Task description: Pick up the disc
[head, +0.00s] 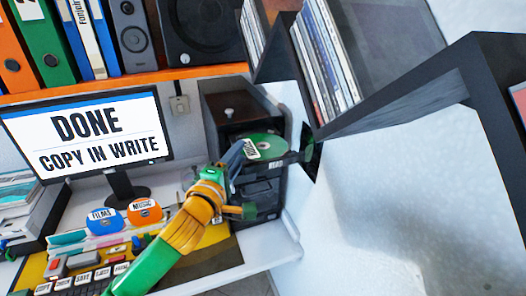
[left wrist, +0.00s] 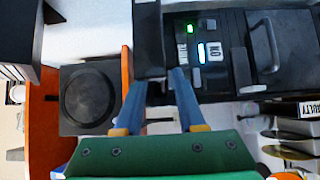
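The green disc (head: 268,146) lies flat at the front of the dark drive tower (head: 230,108), with a white label near its left edge. My left gripper (head: 238,155) is at the disc's left edge in the head view. I cannot tell whether it touches the disc. In the left wrist view, the two blue fingers of my left gripper (left wrist: 158,88) stand apart with a gap between them, pointing at a dark part of the tower (left wrist: 225,50). The disc cannot be made out there. My right gripper is not in view.
A monitor (head: 85,130) reads "DONE COPY IN WRITE". Blue "FILMS" (head: 103,221) and orange "MUSIC" (head: 145,211) holders stand on the desk before it. A shelf with binders (head: 38,45) and speakers (head: 203,35) is above. A white wall (head: 380,190) is at right.

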